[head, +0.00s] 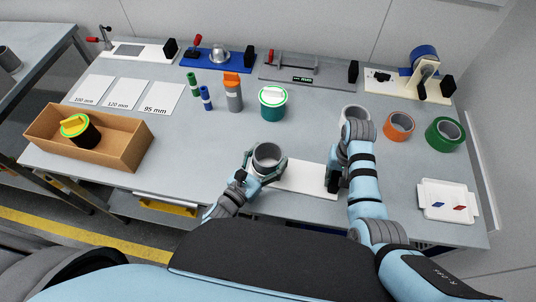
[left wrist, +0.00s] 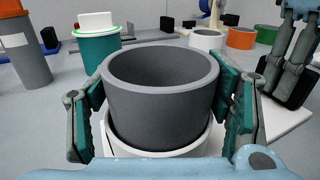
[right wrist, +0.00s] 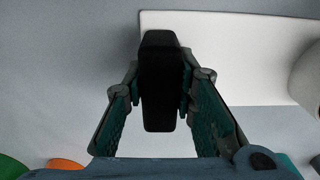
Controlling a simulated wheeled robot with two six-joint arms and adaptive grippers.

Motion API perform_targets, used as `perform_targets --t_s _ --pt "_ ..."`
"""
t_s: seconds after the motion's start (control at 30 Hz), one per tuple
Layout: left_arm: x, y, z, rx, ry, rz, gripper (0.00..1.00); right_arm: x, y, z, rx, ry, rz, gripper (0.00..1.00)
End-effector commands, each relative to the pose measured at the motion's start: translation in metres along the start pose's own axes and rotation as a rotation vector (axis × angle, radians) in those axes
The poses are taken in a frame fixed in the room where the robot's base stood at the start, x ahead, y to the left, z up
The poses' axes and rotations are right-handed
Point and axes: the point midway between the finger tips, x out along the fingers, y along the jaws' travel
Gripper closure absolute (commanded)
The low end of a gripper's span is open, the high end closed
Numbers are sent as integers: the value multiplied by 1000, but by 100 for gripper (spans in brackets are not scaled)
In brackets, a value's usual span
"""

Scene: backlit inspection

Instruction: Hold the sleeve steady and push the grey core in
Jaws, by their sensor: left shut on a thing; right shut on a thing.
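The grey core (left wrist: 160,95) is a hollow cylinder standing upright in the white sleeve (left wrist: 175,150), with much of it above the sleeve's rim. In the head view the core (head: 267,154) shows its open top. My right gripper (right wrist: 160,95) is shut on a black block (right wrist: 160,80). It is right of the sleeve and apart from it, by the right end of a white board (head: 303,178).
A white ring (head: 354,113), orange ring (head: 399,126) and green ring (head: 445,133) stand at the right. A white tray (head: 430,208) is at front right. A teal canister (head: 272,106) stands behind the sleeve. A cardboard box (head: 120,155) is at the left.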

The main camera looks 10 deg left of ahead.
Motion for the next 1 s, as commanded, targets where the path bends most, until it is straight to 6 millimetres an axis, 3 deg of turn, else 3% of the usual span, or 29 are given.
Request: perform_targets --t_s 0.23,0.27,0.4,0.77,0.87,1.0 --pt "0 1 -6 1 0 3 59 0 1 0 1 0 2 100" --pt "0 1 -6 1 0 3 24 0 1 0 1 0 2 100" --pt "0 1 -6 2 1 3 4 0 1 0 1 0 2 100" --pt "-2 1 -6 1 1 3 4 0 0 0 1 1 0 100" --pt "-14 1 -7 2 2 3 4 0 0 0 0 1 0 100" --pt "-49 0 -7 2 4 3 4 0 0 0 0 1 0 100"
